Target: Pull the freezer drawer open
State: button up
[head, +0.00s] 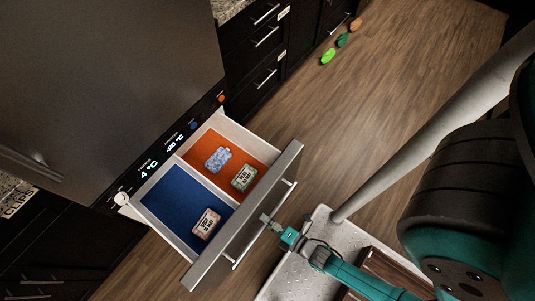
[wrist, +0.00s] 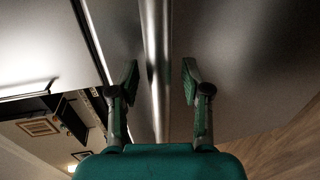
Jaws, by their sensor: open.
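The freezer drawer (head: 231,245) stands pulled out from the large dark grey fridge (head: 100,70), its inside exposed. It has a blue-floored compartment (head: 165,200) on the left and an orange-floored one (head: 196,150) on the right. Its long silver handle bar (head: 249,244) runs along the front. My gripper (head: 270,221) is open at the handle, near its middle. In the wrist view, the bar (wrist: 157,50) passes between the two spread fingers of my gripper (wrist: 158,82), with a gap on each side. How deep the bar sits between them is hard to tell.
A pale blue pack (head: 217,159) and a green-labelled pack (head: 244,178) lie in the orange compartment; a reddish pack (head: 206,223) lies in the blue one. Dark cabinets (head: 262,60) stand behind. Green and orange items lie on the otherwise clear wooden floor (head: 400,80).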

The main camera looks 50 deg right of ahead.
jog(key=s+r, duration=0.2)
jog(key=s, duration=0.9)
jog(key=shift+s+r, duration=0.15)
jog(key=shift+s, duration=0.2)
